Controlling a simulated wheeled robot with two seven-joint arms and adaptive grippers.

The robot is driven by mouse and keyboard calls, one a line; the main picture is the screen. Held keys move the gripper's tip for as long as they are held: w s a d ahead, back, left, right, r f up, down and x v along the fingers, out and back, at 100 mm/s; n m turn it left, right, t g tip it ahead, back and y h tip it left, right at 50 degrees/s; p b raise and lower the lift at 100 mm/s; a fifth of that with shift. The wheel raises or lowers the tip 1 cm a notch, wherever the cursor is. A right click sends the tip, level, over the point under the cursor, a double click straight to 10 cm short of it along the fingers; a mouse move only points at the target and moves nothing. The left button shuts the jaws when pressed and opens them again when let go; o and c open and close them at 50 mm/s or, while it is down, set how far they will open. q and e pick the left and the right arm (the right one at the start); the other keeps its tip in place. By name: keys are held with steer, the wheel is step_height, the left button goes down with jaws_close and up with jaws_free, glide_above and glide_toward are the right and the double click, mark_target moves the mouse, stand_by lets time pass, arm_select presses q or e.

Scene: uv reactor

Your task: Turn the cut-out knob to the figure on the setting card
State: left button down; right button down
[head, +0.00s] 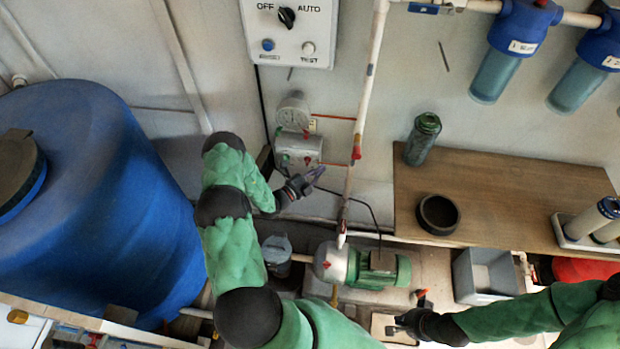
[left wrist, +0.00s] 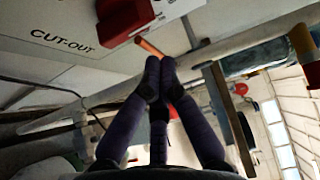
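A grey control box (head: 298,148) with small red and green parts sits on the wall below a round gauge (head: 293,112). In the left wrist view the lettering CUT-OUT (left wrist: 62,40) is on a pale surface, with a red block-shaped part (left wrist: 122,20) beside it; I cannot tell if this is the knob. My left gripper (head: 318,174) is just below and right of the box. In the left wrist view its fingertips (left wrist: 159,64) are together, with an orange strip (left wrist: 150,47) just beyond them and nothing clearly held. My right gripper (head: 404,322) is low, its fingers unclear. No setting card is readable.
A vertical pipe (head: 361,100) with red fittings runs right of the left gripper. A green pump (head: 383,270) stands below. A blue tank (head: 120,200) fills the left. A wooden bench (head: 510,185) with a green bottle (head: 422,138) and dark ring (head: 438,214) is right.

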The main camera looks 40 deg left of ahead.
mark_target(307, 161)
arm_select(q)
steer(key=shift+s+a+b, duration=0.2)
steer(key=shift+s+a, duration=0.15)
steer(key=shift+a, duration=0.5)
steer(key=shift+s+a+b, duration=0.2)
steer(key=shift+s+a, duration=0.15)
steer(key=shift+a, duration=0.5)
arm_select(e)
steer(key=shift+f, duration=0.55)
